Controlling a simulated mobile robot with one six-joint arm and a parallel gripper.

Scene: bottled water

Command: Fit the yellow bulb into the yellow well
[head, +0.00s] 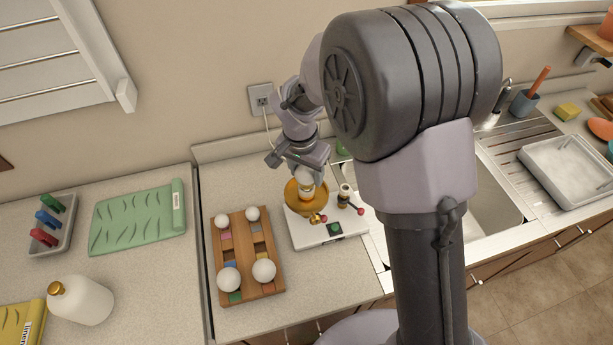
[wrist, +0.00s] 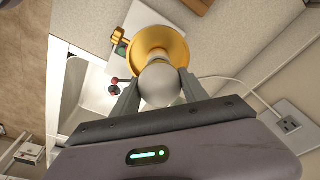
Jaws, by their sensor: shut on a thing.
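My gripper (head: 304,163) is shut on a white round bulb (wrist: 160,86) above the white device (head: 314,236) on the counter. The bulb's neck points into an amber-gold dish (head: 295,204), also seen in the wrist view (wrist: 176,44). I cannot tell whether the bulb's base is seated in the dish or just above it. A wooden rack (head: 247,217) stands left of the device with several white bulbs (head: 264,270) in it and coloured patches, including a yellow one (head: 268,288). A yellow well is not clearly visible.
The device carries a small red-knobbed lever (head: 360,210) and a green-lit button (head: 334,228). A white cable runs to a wall outlet (head: 262,98). A green mat (head: 137,218) and white bottle (head: 81,300) lie left. The sink (head: 490,205) is right.

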